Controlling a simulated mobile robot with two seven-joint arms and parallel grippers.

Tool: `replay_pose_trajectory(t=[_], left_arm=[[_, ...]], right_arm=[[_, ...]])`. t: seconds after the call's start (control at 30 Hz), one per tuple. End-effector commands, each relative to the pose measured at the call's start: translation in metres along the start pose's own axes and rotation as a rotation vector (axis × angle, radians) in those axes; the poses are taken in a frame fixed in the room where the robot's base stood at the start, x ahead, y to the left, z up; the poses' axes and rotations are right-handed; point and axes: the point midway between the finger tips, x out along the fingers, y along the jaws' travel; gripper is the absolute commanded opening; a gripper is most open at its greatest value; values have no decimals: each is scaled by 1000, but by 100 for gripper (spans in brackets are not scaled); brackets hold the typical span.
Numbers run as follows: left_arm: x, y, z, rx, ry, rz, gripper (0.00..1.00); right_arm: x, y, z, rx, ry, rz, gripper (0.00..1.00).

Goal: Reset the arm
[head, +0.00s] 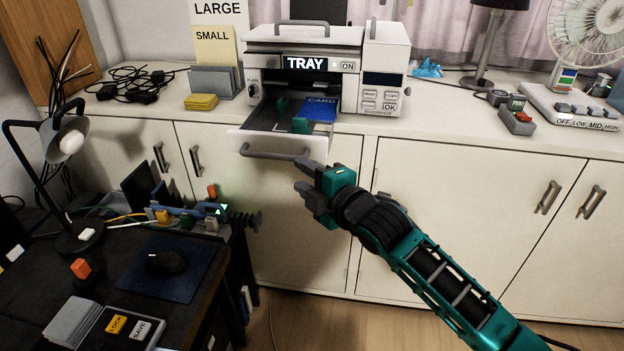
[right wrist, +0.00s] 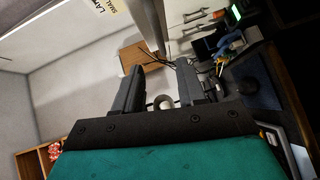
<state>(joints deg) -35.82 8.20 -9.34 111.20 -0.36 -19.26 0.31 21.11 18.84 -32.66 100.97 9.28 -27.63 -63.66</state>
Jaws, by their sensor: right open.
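My right arm comes in from the lower right of the head view. Its gripper (head: 302,178) is just below and right of the handle (head: 275,152) of a pulled-out printer tray (head: 240,140), apart from it as far as I can tell. In the right wrist view the two dark fingers of this gripper (right wrist: 160,90) stand apart, with nothing seen clamped between them. A small pale rounded shape shows beyond, between the fingers. My left gripper is not in view.
The white printer (head: 300,45) stands on a cabinet counter, with a blue card (head: 318,107) in its open tray. Cabinet doors (head: 430,215) lie behind my arm. A dark desk (head: 120,310) with a lamp (head: 68,140) and mouse (head: 167,262) fills the lower left. Floor shows below the cabinet.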

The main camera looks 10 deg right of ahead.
Motion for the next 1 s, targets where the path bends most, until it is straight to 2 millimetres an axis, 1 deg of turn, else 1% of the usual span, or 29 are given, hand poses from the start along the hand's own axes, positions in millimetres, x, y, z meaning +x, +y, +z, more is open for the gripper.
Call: replay_pose_trajectory(t=[0.03, 0.2, 0.53, 0.63, 0.67, 0.77, 0.8, 0.87, 0.9, 0.97, 1.0], left_arm=[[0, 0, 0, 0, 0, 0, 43], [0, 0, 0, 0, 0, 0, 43], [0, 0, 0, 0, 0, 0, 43], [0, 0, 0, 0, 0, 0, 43], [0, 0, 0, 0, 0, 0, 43], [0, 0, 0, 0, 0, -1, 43], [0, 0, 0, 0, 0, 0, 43], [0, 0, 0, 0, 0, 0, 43], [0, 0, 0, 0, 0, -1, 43], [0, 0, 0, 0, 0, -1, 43], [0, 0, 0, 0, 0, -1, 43]], right_arm=[[-6, 0, 0, -1, 0, -1, 40], [-16, 0, 0, 1, 0, -1, 40], [-18, -1, 0, 2, 0, -1, 40], [-20, -9, 0, 40, -4, -9, 40], [-22, -15, 0, 68, -8, -15, 40], [-35, -46, 2, 223, -33, -44, 40], [-43, -62, 4, 308, -51, -58, 40], [-58, -90, 6, 453, -85, -80, 40], [-70, -108, 8, 553, -114, -93, 40], [-88, -135, 10, 698, -160, -108, 40], [-102, -153, 12, 793, -196, -118, 40]])
